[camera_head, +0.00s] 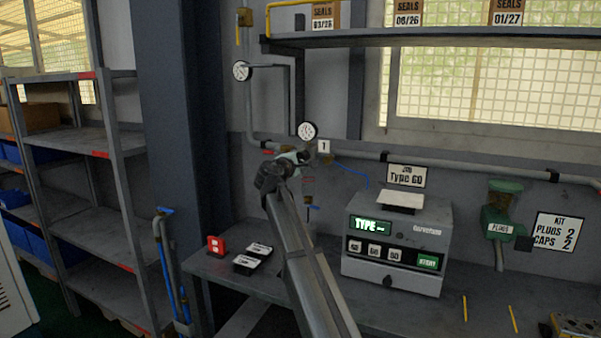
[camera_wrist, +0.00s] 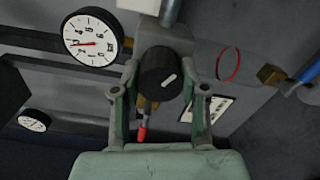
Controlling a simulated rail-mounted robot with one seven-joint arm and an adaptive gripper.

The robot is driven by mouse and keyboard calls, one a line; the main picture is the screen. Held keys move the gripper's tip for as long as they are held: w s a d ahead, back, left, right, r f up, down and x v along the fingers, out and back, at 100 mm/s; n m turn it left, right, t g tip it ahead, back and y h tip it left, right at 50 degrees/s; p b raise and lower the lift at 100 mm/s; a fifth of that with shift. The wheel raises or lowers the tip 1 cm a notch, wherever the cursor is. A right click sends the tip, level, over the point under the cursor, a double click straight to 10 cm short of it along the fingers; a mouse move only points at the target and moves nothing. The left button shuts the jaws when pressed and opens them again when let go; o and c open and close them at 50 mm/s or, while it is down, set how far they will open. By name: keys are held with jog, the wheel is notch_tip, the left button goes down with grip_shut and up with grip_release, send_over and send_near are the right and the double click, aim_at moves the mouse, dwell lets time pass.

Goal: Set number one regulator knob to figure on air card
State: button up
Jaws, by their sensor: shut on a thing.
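The regulator knob (camera_wrist: 160,74) is black with a white mark, which slants toward the upper right in the wrist view. My gripper (camera_wrist: 162,92) has one finger on each side of the knob and is shut on it. In the head view my gripper (camera_head: 290,157) reaches the pipework beside the number 1 tag (camera_head: 323,146) and hides the knob. A round white gauge (camera_wrist: 92,37) with a red needle sits left of the knob; it also shows in the head view (camera_head: 307,131). A white card (camera_wrist: 218,108) is partly hidden behind my right finger; its figure is unreadable.
A second gauge (camera_head: 241,71) hangs at upper left. Below are a workbench (camera_head: 440,306) with a grey tester box (camera_head: 398,240), a Type 60 sign (camera_head: 407,176) and a kit card (camera_head: 554,232). A blue-handled valve (camera_wrist: 306,76) and a red ring (camera_wrist: 229,64) are right of the knob.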

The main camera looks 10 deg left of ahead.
jog(key=shift+w+m+b, duration=0.1)
jog(key=shift+m+b, duration=1.2)
jog(key=shift+b, duration=0.25)
jog(key=shift+m, duration=0.3)
jog(key=o, duration=1.1)
jog(key=shift+o, duration=0.2)
jog(key=v, duration=1.2)
